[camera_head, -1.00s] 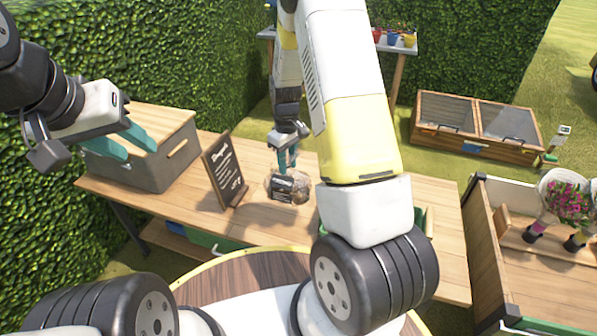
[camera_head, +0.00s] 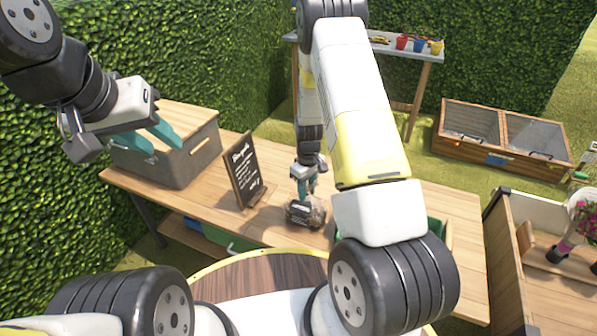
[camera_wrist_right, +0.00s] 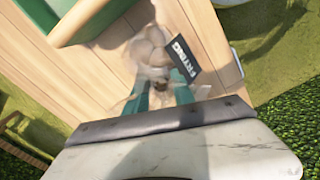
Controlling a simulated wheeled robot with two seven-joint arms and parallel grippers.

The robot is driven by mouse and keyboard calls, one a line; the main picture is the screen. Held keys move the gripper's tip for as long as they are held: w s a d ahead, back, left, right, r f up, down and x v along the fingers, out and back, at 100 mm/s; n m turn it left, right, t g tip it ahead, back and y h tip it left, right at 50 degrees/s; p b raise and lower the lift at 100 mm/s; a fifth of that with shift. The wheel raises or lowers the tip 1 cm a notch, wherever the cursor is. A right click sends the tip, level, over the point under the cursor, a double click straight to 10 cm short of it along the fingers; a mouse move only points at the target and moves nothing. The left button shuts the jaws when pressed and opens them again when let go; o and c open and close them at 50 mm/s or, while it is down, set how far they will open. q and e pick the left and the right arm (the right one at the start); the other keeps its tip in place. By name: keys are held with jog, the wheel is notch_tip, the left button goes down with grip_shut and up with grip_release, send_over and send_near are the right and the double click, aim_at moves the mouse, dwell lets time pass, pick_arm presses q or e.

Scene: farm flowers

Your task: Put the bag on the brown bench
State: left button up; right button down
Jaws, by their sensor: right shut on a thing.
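The bag (camera_head: 306,214) is a clear bag with brownish contents and a dark label, on or just above the wooden table; I cannot tell whether it touches. My right gripper (camera_head: 305,192) points down with its teal fingers shut on the bag's top. In the right wrist view the bag (camera_wrist_right: 150,52) shows pale round contents and a dark label reading "FRYING", between the fingers (camera_wrist_right: 160,92). My left gripper (camera_head: 163,138) is open and empty, in front of the grey box at the left.
A chalkboard sign (camera_head: 243,170) stands left of the bag. A grey box with wooden lid (camera_head: 182,160) sits at the table's left end. A green crate (camera_head: 437,228) is partly hidden behind my right arm. A planter bench (camera_head: 505,240) stands at the right.

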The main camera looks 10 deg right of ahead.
jog(key=shift+f, duration=0.1)
jog(key=c, duration=1.1)
grip_release()
jog(key=shift+o, duration=0.2)
notch_tip(320, 180, up, 12)
jog(key=shift+r, duration=0.1)
notch_tip(320, 180, up, 8)
jog(key=m+t, duration=0.1)
send_over(306, 204)
jog(key=s+r+m+t+y, duration=0.2)
jog(key=s+r, duration=0.5)
jog(key=r, duration=0.4)
jog(key=s+r+m+t, duration=0.1)
jog(key=s+r, duration=0.3)
jog(key=s, duration=0.4)
jog(key=s+a+r+m+t, duration=0.1)
jog(key=s+r+m+t, duration=0.1)
jog(key=s+r, duration=0.3)
jog(key=s, duration=0.2)
jog(key=shift+s+a+r, duration=0.25)
jog(key=shift+s, duration=0.1)
